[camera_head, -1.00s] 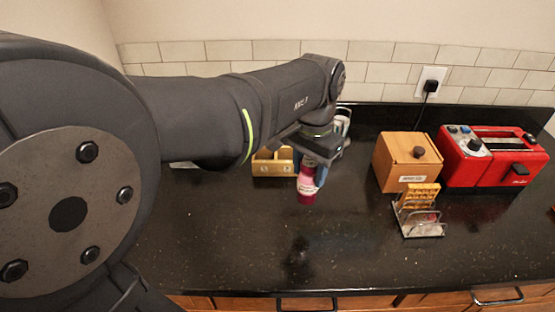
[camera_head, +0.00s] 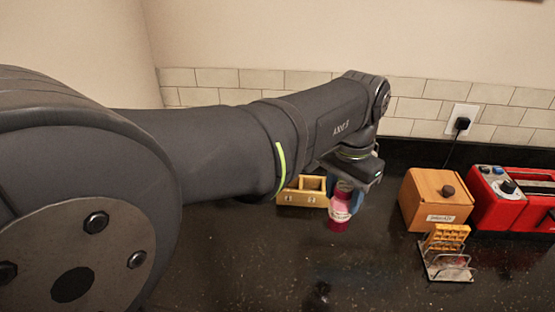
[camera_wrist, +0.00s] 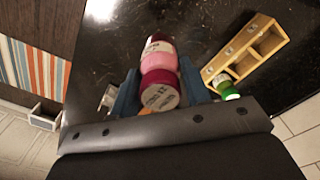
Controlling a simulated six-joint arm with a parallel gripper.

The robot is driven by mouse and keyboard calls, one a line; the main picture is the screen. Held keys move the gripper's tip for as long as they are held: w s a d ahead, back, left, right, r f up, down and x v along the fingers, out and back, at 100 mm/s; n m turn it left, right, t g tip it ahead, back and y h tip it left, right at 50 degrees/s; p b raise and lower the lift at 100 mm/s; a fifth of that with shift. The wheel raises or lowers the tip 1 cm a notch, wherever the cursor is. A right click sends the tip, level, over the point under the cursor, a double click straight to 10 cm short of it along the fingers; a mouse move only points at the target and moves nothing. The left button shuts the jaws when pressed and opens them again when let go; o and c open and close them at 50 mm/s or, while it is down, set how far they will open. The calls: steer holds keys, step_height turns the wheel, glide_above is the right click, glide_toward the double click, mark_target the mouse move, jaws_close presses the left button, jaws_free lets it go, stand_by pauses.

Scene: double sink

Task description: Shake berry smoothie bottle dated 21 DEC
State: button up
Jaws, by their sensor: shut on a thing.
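My gripper (camera_head: 345,192) is shut on a pink and dark-red berry smoothie bottle (camera_head: 339,214), base downward. I cannot tell if its base touches the counter. In the wrist view my gripper's blue fingers (camera_wrist: 160,90) close on either side of the bottle (camera_wrist: 158,58). Its round cap (camera_wrist: 160,95) faces the camera and carries a pale date label, which seems to read 21 DEC but is small and turned.
A wooden box (camera_head: 433,198), toast rack (camera_head: 447,258) and red toaster (camera_head: 510,200) stand right. The front counter is clear.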

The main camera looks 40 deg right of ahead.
mark_target(341, 205)
step_height(341, 205, up, 2)
steer(key=shift+r, duration=0.15)
step_height(341, 205, down, 5)
steer(key=shift+f, duration=0.15)
steer(key=shift+r, duration=0.2)
steer(key=w+a+n, duration=0.1)
steer(key=w+n, duration=0.3)
steer(key=w, duration=1.1)
steer(key=w+a+n, duration=0.2)
steer(key=w+n, duration=0.3)
steer(key=w, duration=1)
steer(key=shift+a+r, duration=0.25)
steer(key=shift+r, duration=0.15)
